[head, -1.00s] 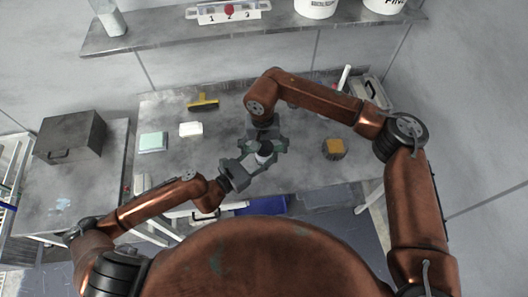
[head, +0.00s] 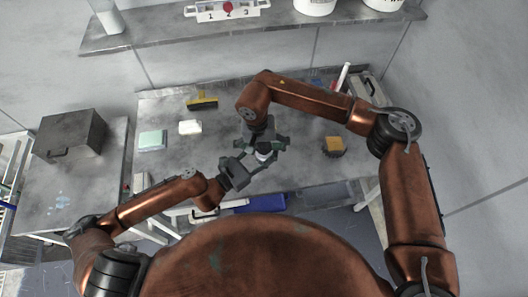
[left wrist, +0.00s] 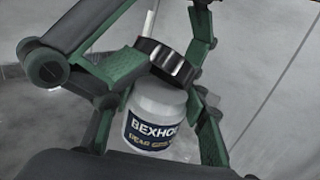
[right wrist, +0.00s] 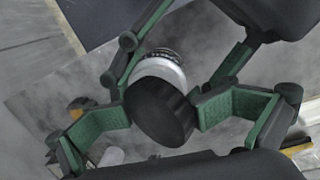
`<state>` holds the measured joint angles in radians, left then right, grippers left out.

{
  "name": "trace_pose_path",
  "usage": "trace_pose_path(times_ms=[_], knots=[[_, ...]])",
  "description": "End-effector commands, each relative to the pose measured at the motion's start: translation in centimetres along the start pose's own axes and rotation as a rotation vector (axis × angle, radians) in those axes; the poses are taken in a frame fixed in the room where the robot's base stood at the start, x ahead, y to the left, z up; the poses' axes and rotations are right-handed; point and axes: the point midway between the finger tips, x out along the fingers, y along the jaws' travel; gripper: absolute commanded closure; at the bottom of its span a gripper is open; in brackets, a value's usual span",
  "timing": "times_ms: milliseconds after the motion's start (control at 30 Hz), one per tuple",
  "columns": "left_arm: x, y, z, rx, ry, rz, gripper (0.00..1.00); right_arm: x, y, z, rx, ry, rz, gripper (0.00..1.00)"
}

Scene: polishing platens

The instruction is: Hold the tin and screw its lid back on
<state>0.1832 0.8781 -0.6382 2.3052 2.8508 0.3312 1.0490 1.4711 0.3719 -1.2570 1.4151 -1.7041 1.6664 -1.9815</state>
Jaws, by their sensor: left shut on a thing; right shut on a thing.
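The white tin (left wrist: 155,110), with a dark blue label, stands slightly tilted in the left wrist view. My left gripper (left wrist: 165,118) is shut around its body. My right gripper (right wrist: 163,110) is shut on the lid (right wrist: 160,112) from above, one green pad on each side. The tin's pale shoulder (right wrist: 160,72) shows beyond the lid. In the head view both grippers meet over the bench front, mostly hiding the tin (head: 264,156).
The grey bench (head: 300,175) holds a yellow-handled tool (head: 203,103), a white block (head: 190,127), a green-topped box (head: 152,140) and an orange-yellow block (head: 333,146). A dark metal box (head: 70,135) stands at left. A blue bin (head: 262,203) sits below the front edge.

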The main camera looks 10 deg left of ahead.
Motion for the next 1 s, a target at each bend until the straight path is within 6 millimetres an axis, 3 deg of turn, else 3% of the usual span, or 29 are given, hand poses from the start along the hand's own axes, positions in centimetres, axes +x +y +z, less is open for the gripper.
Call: trace_pose_path(times_ms=[33, 667, 800, 1000], knots=[[0.1, 0.7, 0.4, 0.013, -0.006, 0.011, 1.00, 0.6, 0.6, 0.2, 0.001, -0.010, 0.017, 0.42], [0.1, 1.0, 0.1, 0.016, 0.000, 0.018, 1.00, 0.8, 1.4, 0.3, 0.000, 0.007, 0.193, 0.44], [0.1, 0.9, 0.2, 0.015, -0.002, 0.015, 1.00, 0.8, 1.6, 0.3, 0.001, 0.013, 0.242, 0.73], [0.1, 0.6, 0.6, 0.015, -0.009, 0.008, 1.00, 1.0, 2.0, 0.2, 0.004, 0.021, 0.313, 0.86]])
